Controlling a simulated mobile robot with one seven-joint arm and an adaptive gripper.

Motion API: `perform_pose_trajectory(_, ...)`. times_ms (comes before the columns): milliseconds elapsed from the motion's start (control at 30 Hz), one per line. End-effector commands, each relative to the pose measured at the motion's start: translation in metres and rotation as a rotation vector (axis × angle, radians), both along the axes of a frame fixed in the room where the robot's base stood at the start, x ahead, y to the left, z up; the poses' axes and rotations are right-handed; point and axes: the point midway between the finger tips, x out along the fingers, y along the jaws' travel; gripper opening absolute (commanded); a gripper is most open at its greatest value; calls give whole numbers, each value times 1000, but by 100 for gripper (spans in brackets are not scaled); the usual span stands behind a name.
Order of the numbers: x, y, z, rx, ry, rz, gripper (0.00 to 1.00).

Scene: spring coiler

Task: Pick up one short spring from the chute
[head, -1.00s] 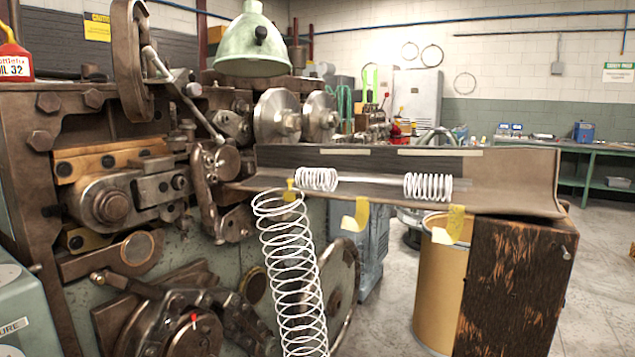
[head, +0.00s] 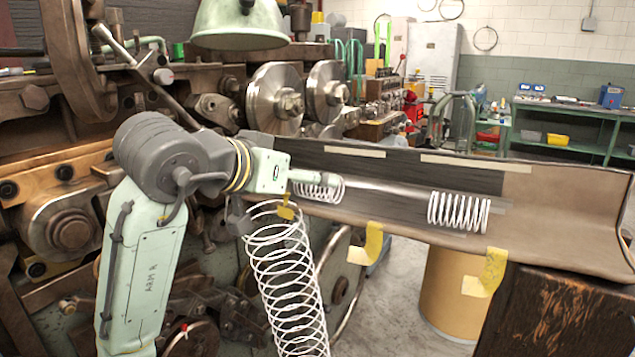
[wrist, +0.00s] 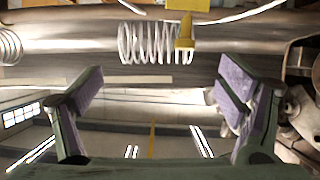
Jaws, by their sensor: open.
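Two short white springs lie in the long brown chute (head: 572,200) in the head view. The right short spring (head: 459,211) is fully visible. The left short spring (head: 322,187) is partly covered by my arm. In the wrist view, one short spring (wrist: 150,43) lies ahead of my gripper (wrist: 160,84), roughly centred between the open fingers but beyond their tips. Nothing is between the fingers. A yellow tab (wrist: 185,38) overlaps that spring's right end. Another short spring (wrist: 9,46) is cut by the left edge. In the head view, my gripper is largely hidden.
A long white spring (head: 285,270) hangs in front of the chute's left end, close to my arm. Yellow tabs (head: 368,243) hang from the chute's front edge. The coiling machine (head: 70,230) stands at left. A tan drum (head: 447,290) stands below the chute.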

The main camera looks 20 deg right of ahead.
Motion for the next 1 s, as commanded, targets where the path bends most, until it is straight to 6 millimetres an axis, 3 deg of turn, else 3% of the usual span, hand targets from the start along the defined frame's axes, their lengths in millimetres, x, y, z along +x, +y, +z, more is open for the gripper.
perform_pose_trajectory(533, 32, -50, -17, -2, -2, 0, 88)
perform_pose_trajectory(833, 34, -53, -19, -3, -3, 2, 88)
perform_pose_trajectory(1000, 34, -52, -19, -3, -3, 2, 76)
